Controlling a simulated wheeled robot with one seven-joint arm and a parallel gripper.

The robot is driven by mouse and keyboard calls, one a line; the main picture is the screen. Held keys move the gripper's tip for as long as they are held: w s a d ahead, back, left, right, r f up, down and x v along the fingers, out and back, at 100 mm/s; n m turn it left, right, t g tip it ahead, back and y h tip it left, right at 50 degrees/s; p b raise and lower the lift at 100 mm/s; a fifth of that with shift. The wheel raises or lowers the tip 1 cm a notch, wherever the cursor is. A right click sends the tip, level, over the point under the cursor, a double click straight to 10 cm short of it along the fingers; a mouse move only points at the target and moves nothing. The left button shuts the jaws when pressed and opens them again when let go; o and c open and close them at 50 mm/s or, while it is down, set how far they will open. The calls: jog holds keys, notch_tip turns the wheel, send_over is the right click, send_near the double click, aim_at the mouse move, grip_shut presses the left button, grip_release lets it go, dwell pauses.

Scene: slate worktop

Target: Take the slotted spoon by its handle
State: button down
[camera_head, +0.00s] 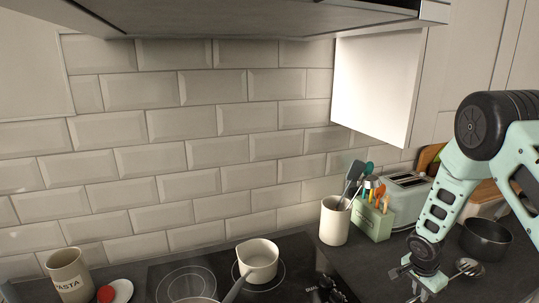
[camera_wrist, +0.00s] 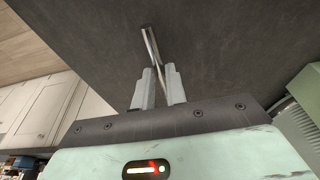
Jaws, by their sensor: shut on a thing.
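The slotted spoon (camera_head: 468,266) is metal, and its bowl shows at the lower right of the head view, just right of my gripper (camera_head: 416,284). In the wrist view its thin shiny handle (camera_wrist: 150,42) runs up from between the two grey fingers of my gripper (camera_wrist: 159,72). The fingers are shut on the handle. The spoon's bowl is out of the wrist view. I cannot tell whether the spoon touches the dark worktop (camera_head: 385,262) or is slightly above it.
A dark pot (camera_head: 486,241) stands close behind the spoon. A green utensil box (camera_head: 373,222), a cream utensil crock (camera_head: 334,222) and a toaster (camera_head: 405,203) stand behind my gripper. A cream saucepan (camera_head: 258,262) sits on the hob at left.

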jog(key=shift+w+d+p+v, duration=0.15)
jog(key=shift+p+v, duration=0.25)
jog(key=shift+v, duration=0.4)
jog(key=shift+d+p+v, duration=0.2)
jog(key=shift+p+v, duration=0.15)
jog(key=shift+v, duration=0.45)
jog(key=shift+w+d+p+v, duration=0.15)
jog(key=shift+p+v, duration=0.25)
jog(key=shift+v, duration=0.45)
jog(key=shift+s+d+r, duration=0.1)
